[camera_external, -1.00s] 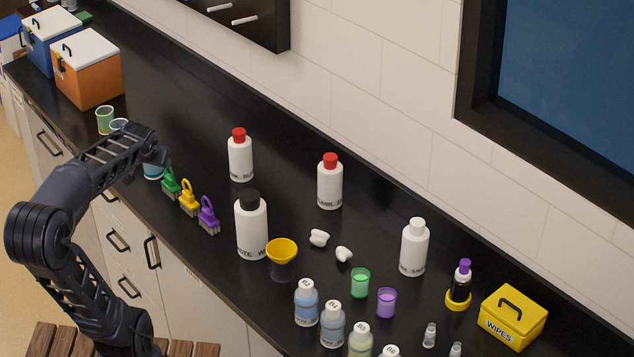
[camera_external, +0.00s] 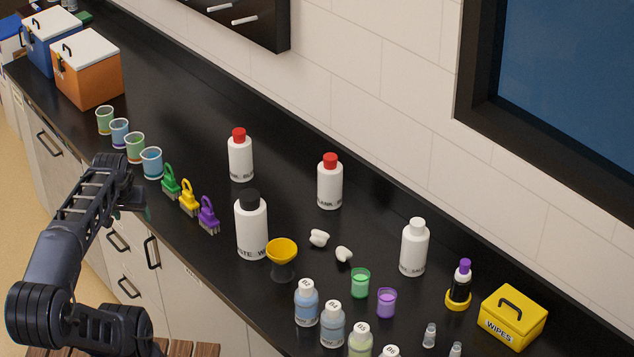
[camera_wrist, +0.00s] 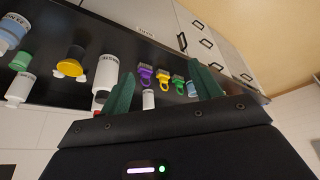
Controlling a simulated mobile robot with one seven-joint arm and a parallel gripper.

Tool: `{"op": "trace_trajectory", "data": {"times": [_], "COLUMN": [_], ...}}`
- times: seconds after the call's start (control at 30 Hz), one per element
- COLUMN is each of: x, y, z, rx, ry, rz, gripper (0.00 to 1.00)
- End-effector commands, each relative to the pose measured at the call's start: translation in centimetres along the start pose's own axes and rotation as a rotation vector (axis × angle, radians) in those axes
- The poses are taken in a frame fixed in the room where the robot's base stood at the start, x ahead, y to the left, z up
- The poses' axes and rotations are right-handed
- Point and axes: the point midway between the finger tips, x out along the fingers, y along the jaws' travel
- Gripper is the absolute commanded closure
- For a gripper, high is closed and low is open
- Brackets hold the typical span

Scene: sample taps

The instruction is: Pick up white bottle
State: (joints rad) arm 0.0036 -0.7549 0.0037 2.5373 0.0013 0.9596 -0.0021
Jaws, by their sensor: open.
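An all-white bottle with a white cap (camera_external: 414,250) stands upright on the black counter, right of centre. Two white bottles with red caps stand farther back, one on the left (camera_external: 240,160) and one in the middle (camera_external: 329,186). A larger white bottle with a black cap (camera_external: 252,230) stands nearer the front. My gripper (camera_external: 138,204) is at the counter's front edge, far left of the all-white bottle, its fingers mostly hidden in the external view. In the wrist view its two green fingers (camera_wrist: 163,86) are spread, with nothing held between them.
Several cups (camera_external: 152,163) and three brushes (camera_external: 189,198) line the front edge near my gripper. A yellow funnel (camera_external: 282,258), small coloured bottles (camera_external: 306,303) and a yellow wipes box (camera_external: 513,317) stand to the right. The counter behind the brushes is mostly clear.

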Motion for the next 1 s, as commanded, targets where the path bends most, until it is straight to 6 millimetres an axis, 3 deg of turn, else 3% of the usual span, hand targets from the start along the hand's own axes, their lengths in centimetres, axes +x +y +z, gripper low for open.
{"op": "trace_trajectory", "data": {"times": [0.23, 0.37, 0.67, 1.0], "x": [0.0, 0.5, 3.2, 7.6], "y": [0.0, -0.1, 0.3, 3.8], "z": [-0.2, -1.9, -11.8, -23.0], "rx": [0.001, 0.014, 0.116, 0.278], "ry": [0.003, 0.028, 0.194, 0.402], "rz": [-0.002, -0.021, -0.096, -0.093], "gripper": [0.37, 0.37, 0.37, 0.37]}}
